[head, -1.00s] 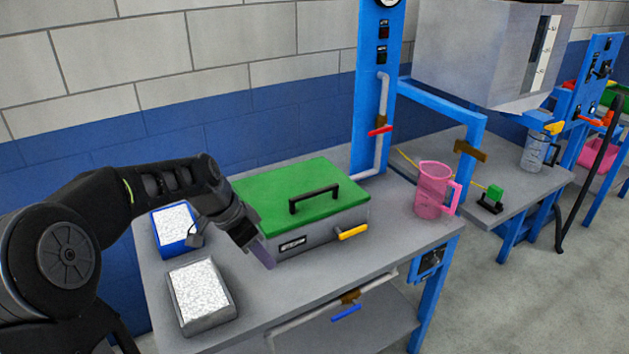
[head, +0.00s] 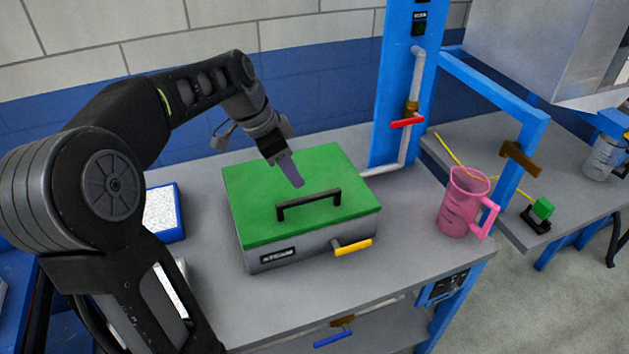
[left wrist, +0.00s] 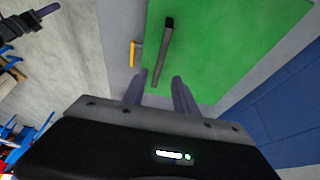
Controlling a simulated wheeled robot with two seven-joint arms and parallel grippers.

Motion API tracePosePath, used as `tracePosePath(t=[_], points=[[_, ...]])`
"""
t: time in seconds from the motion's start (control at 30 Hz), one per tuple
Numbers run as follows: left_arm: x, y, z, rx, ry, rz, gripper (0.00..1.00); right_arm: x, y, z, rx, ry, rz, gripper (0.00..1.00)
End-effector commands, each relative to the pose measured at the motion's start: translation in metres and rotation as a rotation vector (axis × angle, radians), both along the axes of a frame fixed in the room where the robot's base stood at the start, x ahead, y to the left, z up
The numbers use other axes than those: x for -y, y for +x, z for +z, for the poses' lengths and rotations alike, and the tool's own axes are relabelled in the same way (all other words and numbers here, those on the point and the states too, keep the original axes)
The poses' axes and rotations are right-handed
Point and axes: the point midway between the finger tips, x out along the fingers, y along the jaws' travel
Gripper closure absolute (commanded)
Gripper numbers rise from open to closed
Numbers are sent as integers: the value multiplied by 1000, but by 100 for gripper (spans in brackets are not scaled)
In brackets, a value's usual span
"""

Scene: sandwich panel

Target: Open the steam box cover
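The steam box (head: 300,248) is a grey box on the table, with its green cover (head: 255,190) lying flat on top. A black bar handle (head: 309,203) stands on the cover, and it also shows in the left wrist view (left wrist: 163,52). My left gripper (head: 297,183) is above the cover, just behind the handle. In the left wrist view its two fingers (left wrist: 160,82) are apart with nothing between them, and the handle's near end lies just beyond them. A yellow lever (head: 352,247) is on the box's front. My right gripper does not show clearly in the head view.
A pink jug (head: 464,203) stands to the right of the box. A blue post (head: 400,80) with a pipe and red valve lever (head: 407,122) rises behind it. A blue-rimmed tray (head: 163,210) of white material is at left, partly hidden by my arm.

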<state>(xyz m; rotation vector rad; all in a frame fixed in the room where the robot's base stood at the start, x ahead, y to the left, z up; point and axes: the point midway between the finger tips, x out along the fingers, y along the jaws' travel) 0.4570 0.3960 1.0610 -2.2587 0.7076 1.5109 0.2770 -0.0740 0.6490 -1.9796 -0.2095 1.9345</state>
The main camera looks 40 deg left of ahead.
Motion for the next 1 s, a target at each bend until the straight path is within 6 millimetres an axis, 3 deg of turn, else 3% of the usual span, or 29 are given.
tracePosePath(t=[0.37, 0.73, 1.0], points=[[2, 3, -8, -2, -1, -1, 65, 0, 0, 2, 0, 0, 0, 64], [14, 19, -58, -4, -2, -1, 65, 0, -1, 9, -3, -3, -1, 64], [17, 25, -72, 0, 0, 1, 65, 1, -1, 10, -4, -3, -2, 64]])
